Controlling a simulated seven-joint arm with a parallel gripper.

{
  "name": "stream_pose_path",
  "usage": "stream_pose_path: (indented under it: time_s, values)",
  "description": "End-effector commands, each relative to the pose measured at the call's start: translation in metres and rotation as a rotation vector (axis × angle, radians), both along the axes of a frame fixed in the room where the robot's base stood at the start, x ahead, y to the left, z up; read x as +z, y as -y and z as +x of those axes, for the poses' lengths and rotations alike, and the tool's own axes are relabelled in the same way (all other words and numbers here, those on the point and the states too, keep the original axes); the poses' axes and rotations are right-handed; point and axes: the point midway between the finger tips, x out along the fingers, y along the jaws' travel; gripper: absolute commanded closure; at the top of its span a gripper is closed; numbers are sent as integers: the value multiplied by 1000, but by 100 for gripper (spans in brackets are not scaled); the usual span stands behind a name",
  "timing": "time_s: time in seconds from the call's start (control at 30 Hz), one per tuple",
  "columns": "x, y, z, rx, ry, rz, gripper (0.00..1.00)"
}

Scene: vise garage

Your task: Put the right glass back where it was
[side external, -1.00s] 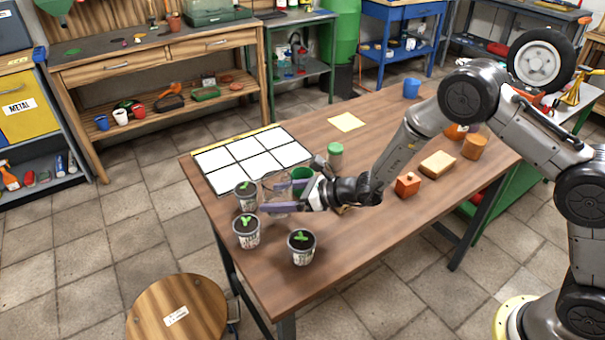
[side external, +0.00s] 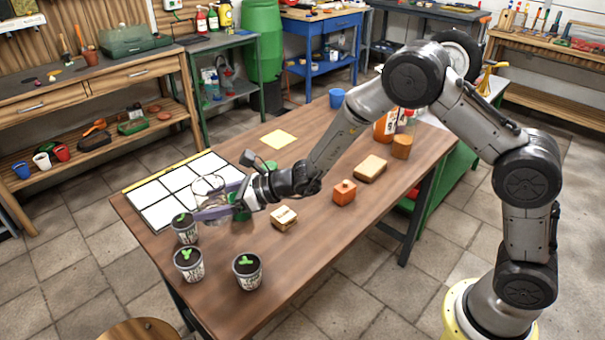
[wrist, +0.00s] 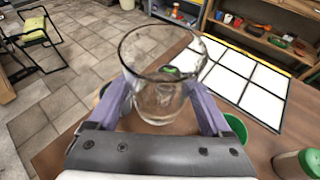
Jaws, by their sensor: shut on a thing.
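My gripper (side external: 215,205) is shut on a clear glass (side external: 213,186), seen over the near edge of the white-tiled grid. In the wrist view the glass (wrist: 160,95) sits upright between the two purple fingers (wrist: 163,98), its round rim toward the camera. It appears raised off the table, though the height is hard to judge. No second glass can be made out on the table.
Several potted seedlings (side external: 188,263) stand at the table's near left corner. A green cup (wrist: 236,129) is just right of the gripper, and a green-lidded jar (wrist: 296,164) is farther right. The white grid (side external: 160,214) is clear. Blocks (side external: 344,192) lie right.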

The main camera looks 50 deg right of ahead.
Motion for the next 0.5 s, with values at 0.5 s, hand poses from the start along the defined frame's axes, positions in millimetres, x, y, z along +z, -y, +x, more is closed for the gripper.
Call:
stream_pose_path:
  time_s: [0.5]
  values:
    - [77,0,0,-1,5,2,100]
